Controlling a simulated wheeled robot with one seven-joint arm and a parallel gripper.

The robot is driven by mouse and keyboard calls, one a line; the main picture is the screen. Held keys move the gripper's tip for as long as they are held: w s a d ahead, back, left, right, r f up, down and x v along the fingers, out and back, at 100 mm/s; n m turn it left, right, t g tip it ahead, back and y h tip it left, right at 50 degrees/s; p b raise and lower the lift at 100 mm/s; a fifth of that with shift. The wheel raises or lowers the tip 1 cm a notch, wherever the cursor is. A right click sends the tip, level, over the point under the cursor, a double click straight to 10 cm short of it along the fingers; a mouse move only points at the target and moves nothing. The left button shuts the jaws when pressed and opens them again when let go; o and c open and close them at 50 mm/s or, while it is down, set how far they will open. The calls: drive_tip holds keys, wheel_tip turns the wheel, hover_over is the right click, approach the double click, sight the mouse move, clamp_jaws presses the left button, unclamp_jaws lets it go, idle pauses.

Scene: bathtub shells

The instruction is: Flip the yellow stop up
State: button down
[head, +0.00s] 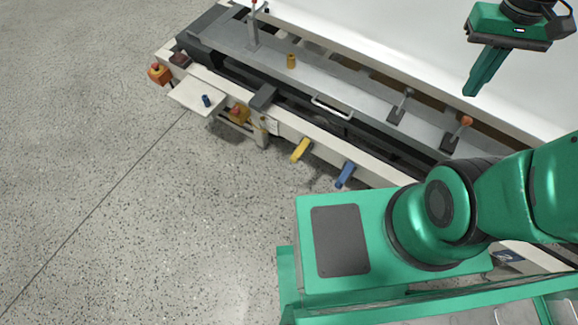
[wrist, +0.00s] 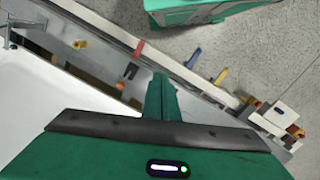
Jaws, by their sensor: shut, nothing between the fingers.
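The yellow stop (head: 300,150) is a short yellow bar on the front edge of the long machine rail. It slants outward and down over the floor side, beside a blue stop (head: 345,175) of like shape. In the wrist view the yellow stop (wrist: 220,77) shows beyond my fingers to the right, with the blue stop (wrist: 194,58) on its left. My gripper (head: 474,88) is at the upper right of the head view, over the white tub shell, well away from the yellow stop. Its fingers (wrist: 160,83) are together and empty.
The white tub shell (head: 390,35) lies behind the rail. Toggle levers (head: 400,105) and a white handle (head: 331,107) stand on the machine bed. A yellow knob (head: 291,61) sits farther back. A small white shelf (head: 190,95) juts out at left.

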drive_tip(key=w+a+f+n+g+h, duration=0.1)
drive_tip(key=w+a+f+n, duration=0.3)
drive_tip(key=w, duration=0.4)
drive_tip(key=n+t+h, duration=0.4)
drive_tip(key=n+h, duration=0.3)
drive_tip(key=n, duration=0.8)
hover_over(300, 151)
drive_tip(key=s+a, duration=0.1)
drive_tip(key=a, duration=0.1)
wheel_tip(300, 151, down, 28)
drive_tip(key=s+a+f+n+t, duration=0.2)
drive_tip(key=s+f+n, duration=0.2)
drive_tip(key=f, duration=0.4)
drive_tip(key=s+a+f+n+t, duration=0.3)
drive_tip(key=s+f+n, duration=0.1)
drive_tip(key=f, duration=0.4)
drive_tip(key=s+a+f+n+t+y, duration=0.1)
drive_tip(key=s+a+f+n+t, duration=0.1)
drive_tip(key=f, duration=0.6)
drive_tip(key=s+a+n, duration=0.1)
drive_tip(key=s+n, duration=0.1)
drive_tip(key=n, duration=0.1)
drive_tip(key=shift+a+f, duration=0.2)
drive_tip(key=shift+f, duration=0.1)
